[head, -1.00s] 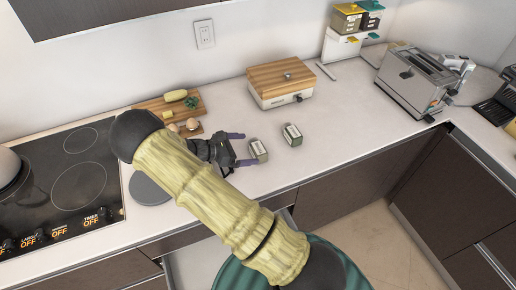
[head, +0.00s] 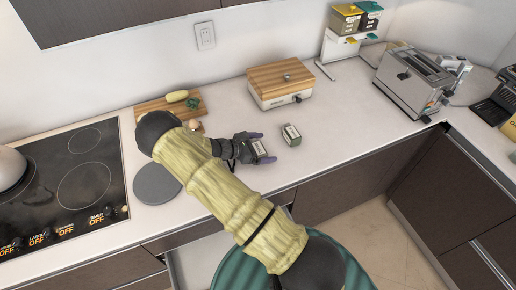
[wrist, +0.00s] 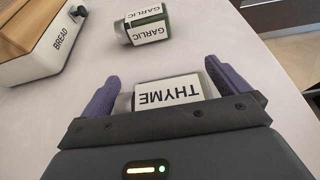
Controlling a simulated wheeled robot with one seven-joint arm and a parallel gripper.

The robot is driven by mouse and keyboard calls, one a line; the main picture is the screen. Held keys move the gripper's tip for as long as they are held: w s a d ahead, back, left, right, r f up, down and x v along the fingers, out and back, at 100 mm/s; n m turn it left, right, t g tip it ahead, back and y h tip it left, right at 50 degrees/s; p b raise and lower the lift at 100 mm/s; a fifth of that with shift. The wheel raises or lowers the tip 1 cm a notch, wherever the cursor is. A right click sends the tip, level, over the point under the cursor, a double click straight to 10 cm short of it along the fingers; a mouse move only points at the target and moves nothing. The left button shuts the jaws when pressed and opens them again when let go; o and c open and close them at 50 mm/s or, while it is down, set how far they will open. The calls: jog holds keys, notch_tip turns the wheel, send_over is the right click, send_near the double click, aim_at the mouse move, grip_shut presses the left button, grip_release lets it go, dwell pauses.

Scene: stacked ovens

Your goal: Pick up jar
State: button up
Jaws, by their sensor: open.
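The fingers are apart, with a gap to the jar on each side. In the head view my gripper (head: 265,147) surrounds this jar (head: 260,149), and the hand partly hides it. A second jar labelled GARLIC (wrist: 146,25) is just beyond the fingertips in the wrist view, and it also shows in the head view (head: 291,135), to the right of my gripper.
A bread box (head: 281,86) with a wooden lid stands behind the jars. A cutting board (head: 150,112) with food is at the back left, beside the cooktop (head: 75,175). A toaster (head: 412,82) stands at the right. The counter right of the jars is clear.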

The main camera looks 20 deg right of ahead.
dwell(0.5)
jog(key=c, duration=0.9)
notch_tip(320, 180, up, 10)
jog(key=b, duration=0.2)
jog(key=shift+b, duration=0.3)
dwell(0.3)
